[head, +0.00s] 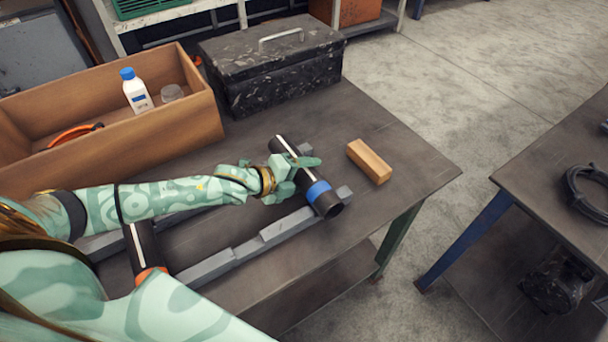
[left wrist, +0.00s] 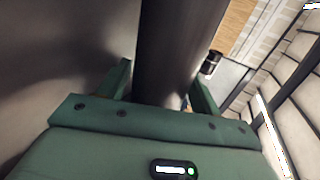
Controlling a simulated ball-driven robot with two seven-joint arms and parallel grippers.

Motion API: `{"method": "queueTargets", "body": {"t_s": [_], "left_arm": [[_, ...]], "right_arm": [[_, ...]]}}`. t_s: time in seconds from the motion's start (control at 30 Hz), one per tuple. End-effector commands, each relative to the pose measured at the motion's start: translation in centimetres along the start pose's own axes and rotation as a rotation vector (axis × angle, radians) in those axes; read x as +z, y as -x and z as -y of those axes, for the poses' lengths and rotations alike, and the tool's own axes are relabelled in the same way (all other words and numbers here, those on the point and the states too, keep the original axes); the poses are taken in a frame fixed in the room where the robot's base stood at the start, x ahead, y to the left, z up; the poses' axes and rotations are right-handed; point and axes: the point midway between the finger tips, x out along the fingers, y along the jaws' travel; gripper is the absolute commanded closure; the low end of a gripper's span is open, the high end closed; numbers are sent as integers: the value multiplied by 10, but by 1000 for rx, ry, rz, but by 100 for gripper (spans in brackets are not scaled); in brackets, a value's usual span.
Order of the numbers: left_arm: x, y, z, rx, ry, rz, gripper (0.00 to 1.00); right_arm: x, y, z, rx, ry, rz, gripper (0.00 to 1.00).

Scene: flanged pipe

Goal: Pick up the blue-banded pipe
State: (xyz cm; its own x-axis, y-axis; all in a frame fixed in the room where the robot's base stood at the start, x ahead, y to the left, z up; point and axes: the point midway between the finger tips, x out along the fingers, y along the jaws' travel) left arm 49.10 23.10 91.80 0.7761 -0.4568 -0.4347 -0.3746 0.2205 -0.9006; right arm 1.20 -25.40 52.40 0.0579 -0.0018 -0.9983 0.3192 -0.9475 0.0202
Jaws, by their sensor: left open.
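The blue-banded pipe (head: 326,200) is a dark pipe with a pale stripe, lying across grey rails (head: 287,228) on the workbench. Its blue band is near its front end. My left gripper (head: 303,166) is at the pipe's middle, behind the blue band, and hides part of it. In the left wrist view, the open left gripper (left wrist: 160,88) has one finger on each side of a dark pipe (left wrist: 176,45). Whether the fingers touch it I cannot tell. My right gripper is not in view.
A second, orange-banded pipe (head: 142,243) lies to the left, partly behind my arm. A wooden block (head: 369,161) is right of the blue-banded pipe. A black toolbox (head: 272,75) and a wooden crate (head: 190,128) with a white bottle (head: 136,92) stand behind. Bare bench (head: 420,165) lies at the right.

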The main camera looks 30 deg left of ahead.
Motion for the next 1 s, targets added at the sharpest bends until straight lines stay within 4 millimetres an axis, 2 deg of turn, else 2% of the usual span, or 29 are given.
{"method": "queueTargets", "body": {"t_s": [0.23, 0.27, 0.4, 0.47, 0.77, 1.0], "left_arm": [[0, -3, 0, 1, 0, 0, 36], [0, -3, 0, 1, 0, 0, 41], [0, -3, 0, 1, 0, 0, 80], [0, -3, 0, 1, 0, 0, 94], [0, -2, 4, -3, 0, 0, 94], [1, 9, 28, -7, -3, 0, 94]], "right_arm": [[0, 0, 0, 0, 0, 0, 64], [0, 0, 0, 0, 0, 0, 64], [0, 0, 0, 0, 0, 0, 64], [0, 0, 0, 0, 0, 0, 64], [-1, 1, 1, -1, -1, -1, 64], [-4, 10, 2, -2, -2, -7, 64]]}}
